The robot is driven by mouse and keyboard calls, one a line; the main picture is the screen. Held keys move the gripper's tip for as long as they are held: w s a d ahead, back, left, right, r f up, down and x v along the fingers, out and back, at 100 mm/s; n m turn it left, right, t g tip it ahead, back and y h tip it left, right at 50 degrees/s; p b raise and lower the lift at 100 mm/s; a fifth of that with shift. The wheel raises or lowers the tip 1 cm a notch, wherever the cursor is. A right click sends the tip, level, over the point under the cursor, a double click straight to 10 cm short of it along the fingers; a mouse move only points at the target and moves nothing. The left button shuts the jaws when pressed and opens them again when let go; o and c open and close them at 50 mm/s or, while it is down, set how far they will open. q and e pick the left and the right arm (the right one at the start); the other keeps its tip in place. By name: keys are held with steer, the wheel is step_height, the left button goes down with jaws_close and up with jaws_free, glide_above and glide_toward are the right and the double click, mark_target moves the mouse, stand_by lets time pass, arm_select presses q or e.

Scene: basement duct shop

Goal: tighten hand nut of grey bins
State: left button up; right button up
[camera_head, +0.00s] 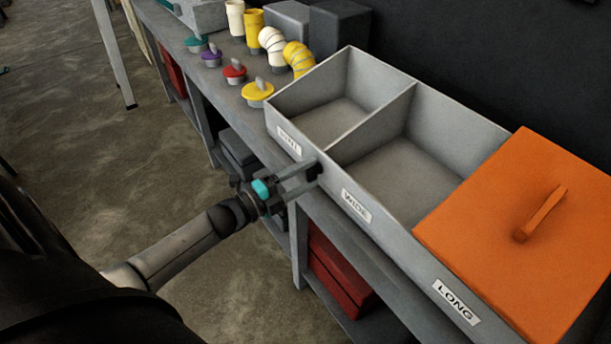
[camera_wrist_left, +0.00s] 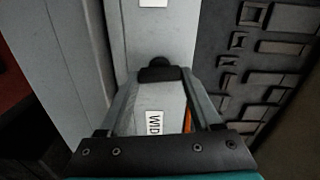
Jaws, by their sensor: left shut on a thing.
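The grey bins (camera_head: 387,227) stand on the bench as one long box with compartments. Their front carries several labels, including WIDE and LONG. The black hand nut (camera_wrist_left: 160,65) is on the front wall between the first label and WIDE. My left gripper (camera_head: 310,172) reaches it from the front and is shut on it. Two left compartments are open and look empty. An orange lid (camera_head: 520,225) with a handle covers the right one. My right gripper is not in view.
Colored round caps, including a yellow one (camera_head: 257,93) and a red one (camera_head: 234,72), stand along the bench edge left of the bins. Yellow and cream pipe pieces (camera_head: 273,42) and grey blocks (camera_head: 338,27) stand behind. Red bins (camera_head: 338,272) sit on the shelf below.

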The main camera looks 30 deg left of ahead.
arm_select(q)
steer(key=shift+m, duration=0.6)
steer(key=o, duration=1.4)
steer(key=shift+s, duration=0.15)
steer(key=v, duration=1.5)
steer(key=shift+a, duration=0.1)
steer(key=shift+f, duration=0.1)
